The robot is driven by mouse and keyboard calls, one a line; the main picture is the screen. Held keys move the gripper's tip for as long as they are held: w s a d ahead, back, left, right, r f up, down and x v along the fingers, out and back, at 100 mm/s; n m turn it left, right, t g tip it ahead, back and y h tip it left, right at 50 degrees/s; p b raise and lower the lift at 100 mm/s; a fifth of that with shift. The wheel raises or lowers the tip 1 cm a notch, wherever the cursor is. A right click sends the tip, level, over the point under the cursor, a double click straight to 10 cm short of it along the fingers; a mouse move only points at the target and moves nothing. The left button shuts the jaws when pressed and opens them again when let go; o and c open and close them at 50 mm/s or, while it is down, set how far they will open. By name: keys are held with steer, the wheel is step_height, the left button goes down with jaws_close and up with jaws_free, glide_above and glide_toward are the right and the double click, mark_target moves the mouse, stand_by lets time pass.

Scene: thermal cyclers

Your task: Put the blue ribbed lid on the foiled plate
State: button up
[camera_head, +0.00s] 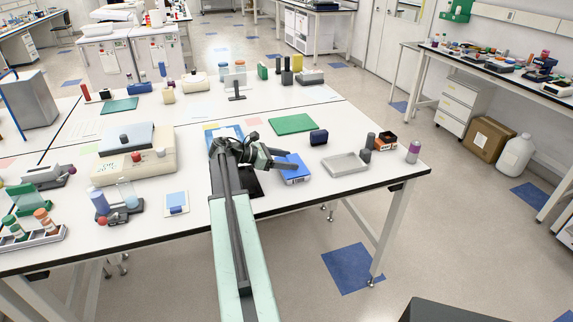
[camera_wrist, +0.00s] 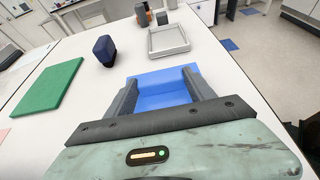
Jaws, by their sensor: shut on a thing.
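My gripper (camera_head: 284,162) is over the front right part of the white bench. It is shut on a blue thing, which I take to be the blue ribbed lid (camera_head: 296,172). In the wrist view the blue lid (camera_wrist: 162,97) sits between the two dark fingers (camera_wrist: 164,100); its ribs are not clear. I cannot tell whether it touches the bench or hangs just above it. I cannot make out the foiled plate for certain in either view.
Right of my gripper are a grey tray (camera_head: 345,163) and a dark blue block (camera_head: 318,137). A green mat (camera_head: 292,124) lies behind. A beige cycler (camera_head: 138,160) and a white card with a blue square (camera_head: 176,203) are left of my arm.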

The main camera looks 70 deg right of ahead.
steer(key=shift+s+f, duration=0.1)
steer(key=o, duration=1.3)
steer(key=p+v, duration=0.4)
steer(key=v, duration=0.8)
steer(key=shift+d+p, duration=0.1)
steer(key=shift+p, duration=0.2)
steer(key=shift+r, duration=0.25)
